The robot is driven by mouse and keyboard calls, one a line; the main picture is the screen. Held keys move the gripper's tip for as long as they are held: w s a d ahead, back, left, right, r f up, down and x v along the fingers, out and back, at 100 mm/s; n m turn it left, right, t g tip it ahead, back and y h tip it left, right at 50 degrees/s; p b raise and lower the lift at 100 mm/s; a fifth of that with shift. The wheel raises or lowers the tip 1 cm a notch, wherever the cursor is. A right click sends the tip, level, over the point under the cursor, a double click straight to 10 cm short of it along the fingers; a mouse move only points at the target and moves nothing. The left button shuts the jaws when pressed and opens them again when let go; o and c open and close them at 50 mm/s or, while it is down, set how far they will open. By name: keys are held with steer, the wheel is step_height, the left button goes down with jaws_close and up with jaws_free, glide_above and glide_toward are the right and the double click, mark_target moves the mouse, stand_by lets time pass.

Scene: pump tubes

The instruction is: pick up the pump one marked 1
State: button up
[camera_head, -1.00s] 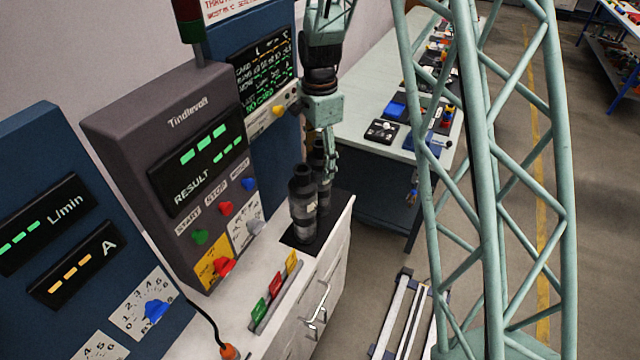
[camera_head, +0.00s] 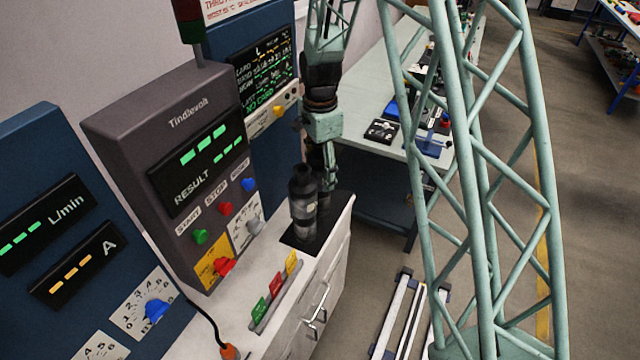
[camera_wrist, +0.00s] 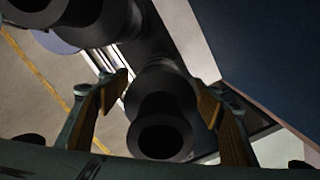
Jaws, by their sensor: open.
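Two dark cylindrical pumps stand upright on a black mat (camera_head: 292,240) at the end of the white cabinet. The nearer pump (camera_head: 303,205) is in clear view. The farther pump (camera_head: 324,190) is partly hidden behind it and by my gripper (camera_head: 328,172). In the wrist view, the open fingers of my gripper (camera_wrist: 165,88) stand on either side of a dark pump (camera_wrist: 160,118), with visible gaps. Another dark cylinder (camera_wrist: 65,15) shows at the upper left there. No number is readable on either pump, so I cannot tell which is marked 1.
The grey Tindlevolt panel (camera_head: 165,150) stands close to the left of the pumps. Red, green and yellow tags (camera_head: 275,285) sit on the cabinet in front. A workbench (camera_head: 375,95) with several items stands behind.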

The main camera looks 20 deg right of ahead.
mark_target(320, 145)
steer(key=shift+c, duration=0.2)
steer(key=c, duration=1.6)
steer(key=shift+w, duration=0.1)
steer(key=shift+c, duration=0.4)
steer(key=shift+r, duration=0.2)
steer(key=shift+r, duration=4.9)
